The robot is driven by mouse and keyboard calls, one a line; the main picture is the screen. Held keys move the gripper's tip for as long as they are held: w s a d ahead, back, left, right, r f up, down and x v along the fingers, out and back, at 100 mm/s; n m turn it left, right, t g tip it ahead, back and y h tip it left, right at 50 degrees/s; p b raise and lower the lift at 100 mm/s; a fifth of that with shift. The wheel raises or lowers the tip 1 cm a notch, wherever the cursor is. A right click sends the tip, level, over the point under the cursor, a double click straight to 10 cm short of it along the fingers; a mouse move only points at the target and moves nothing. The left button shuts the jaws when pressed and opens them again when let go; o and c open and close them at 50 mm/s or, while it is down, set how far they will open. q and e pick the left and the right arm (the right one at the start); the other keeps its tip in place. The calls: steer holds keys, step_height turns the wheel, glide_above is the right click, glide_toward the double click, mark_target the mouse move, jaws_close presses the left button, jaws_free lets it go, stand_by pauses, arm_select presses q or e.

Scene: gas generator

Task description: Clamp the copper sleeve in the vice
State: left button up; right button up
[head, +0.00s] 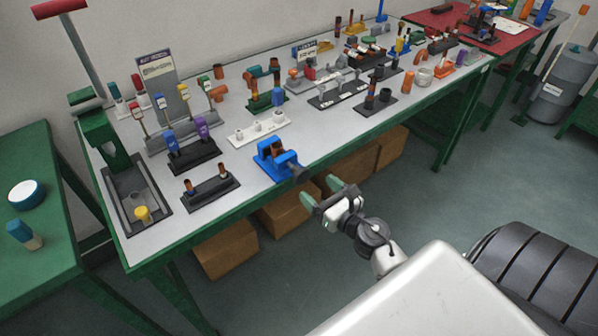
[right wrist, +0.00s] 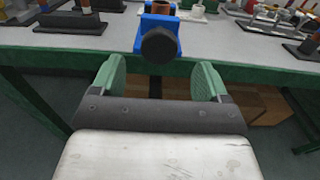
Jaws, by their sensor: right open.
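The blue vice (head: 281,160) stands at the front edge of the grey table, and it also shows at the top of the right wrist view (right wrist: 143,40). Its dark round handle (right wrist: 159,46) faces me over the table edge. A copper-brown sleeve (right wrist: 163,7) shows upright between the blue jaws; I cannot tell whether the jaws grip it. My right gripper (head: 321,192) is open and empty, in front of the table edge and short of the handle. In the right wrist view its green fingers (right wrist: 160,75) lie left and right of the handle's line, apart from it. My left gripper is not in view.
A dark holder with two copper pegs (head: 210,190) stands left of the vice. A white block with round fittings (head: 258,130) stands behind it. Several racks crowd the table further back. Cardboard boxes (head: 291,212) sit under the table. The floor before the table is clear.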

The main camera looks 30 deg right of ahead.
mark_target(304, 177)
steer(key=w, duration=0.4)
steer(key=w+p, duration=0.1)
steer(key=w, duration=0.2)
steer(key=shift+w+a, duration=0.1)
steer(key=shift+a, duration=0.25)
steer(key=c, duration=0.9)
